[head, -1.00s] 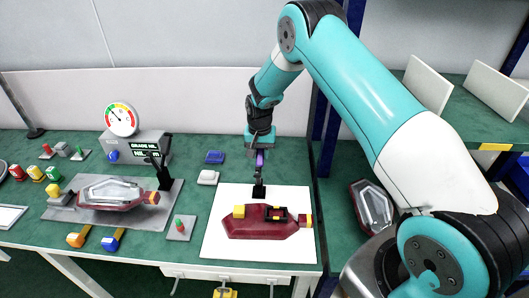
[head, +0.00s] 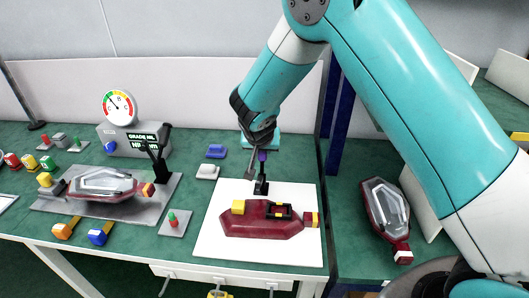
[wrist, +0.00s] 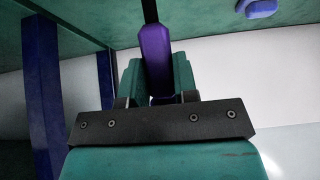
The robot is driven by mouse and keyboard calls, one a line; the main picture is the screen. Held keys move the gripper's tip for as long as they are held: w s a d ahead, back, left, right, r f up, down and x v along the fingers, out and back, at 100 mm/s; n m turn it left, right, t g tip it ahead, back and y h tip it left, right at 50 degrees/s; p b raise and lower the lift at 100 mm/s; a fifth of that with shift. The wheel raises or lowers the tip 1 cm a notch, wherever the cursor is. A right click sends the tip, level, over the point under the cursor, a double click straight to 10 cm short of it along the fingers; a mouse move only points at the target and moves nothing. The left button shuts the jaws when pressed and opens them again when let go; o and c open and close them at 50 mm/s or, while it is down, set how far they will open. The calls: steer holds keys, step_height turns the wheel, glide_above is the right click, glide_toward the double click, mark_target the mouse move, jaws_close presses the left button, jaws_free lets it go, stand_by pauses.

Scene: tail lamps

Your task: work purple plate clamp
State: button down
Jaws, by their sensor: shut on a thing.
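The purple clamp handle (wrist: 154,48) sits between the teal fingers of my gripper (wrist: 156,78) in the wrist view, with a dark rod running from it to the top edge. In the head view my gripper (head: 262,148) is above the back edge of the white plate (head: 225,240), shut on the purple handle (head: 262,156). The clamp's black base (head: 261,188) stands below it, by a dark red lamp housing (head: 262,222) with yellow blocks. The fingers hide part of the handle, and the lever's exact angle is hard to tell.
A grey fixture (head: 120,208) with another lamp and a black clamp (head: 158,168) is at left, before a dial gauge (head: 119,107). A white block (head: 207,172) and blue block (head: 216,151) lie left of my gripper. Another lamp (head: 387,210) lies right of the blue post.

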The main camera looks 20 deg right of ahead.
steer(key=shift+s, duration=0.1)
stand_by(0.4)
steer(key=c, duration=0.9)
jaws_free()
steer(key=b+v, duration=0.2)
steer(key=v, duration=1.5)
steer(key=shift+s+a, duration=0.2)
steer(key=shift+s, duration=0.1)
